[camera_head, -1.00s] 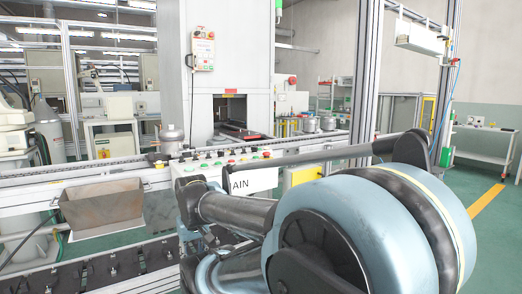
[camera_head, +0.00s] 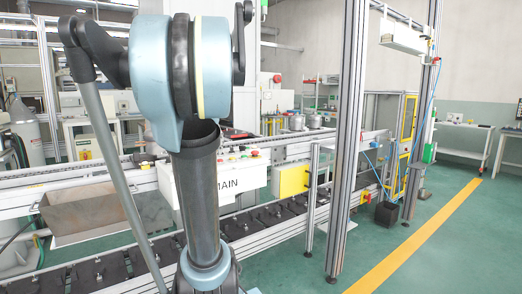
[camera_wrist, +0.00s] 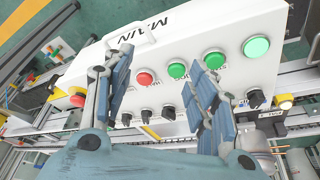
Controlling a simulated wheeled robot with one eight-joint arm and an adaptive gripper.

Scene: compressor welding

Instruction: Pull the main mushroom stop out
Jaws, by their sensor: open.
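The white panel marked MAIN (camera_head: 226,173) stands behind my arm in the head view. A red mushroom stop (camera_head: 254,153) sits at its right end. In the wrist view the panel (camera_wrist: 200,35) appears turned over, and the red mushroom stop (camera_wrist: 77,97) on its yellow base is at the left. My gripper (camera_wrist: 158,70) is open and empty over the panel. Its fingers appear either side of a flat red button (camera_wrist: 145,77) and a green button (camera_wrist: 177,69). The mushroom stop lies outside the left finger. My arm hides my gripper in the head view.
More green buttons (camera_wrist: 256,46) and black selector knobs (camera_wrist: 168,112) line the panel. A yellow box (camera_head: 293,180) is right of it. A metal bin (camera_head: 92,210) stands left. A tall aluminium post (camera_head: 347,140) rises at right, with open green floor beyond.

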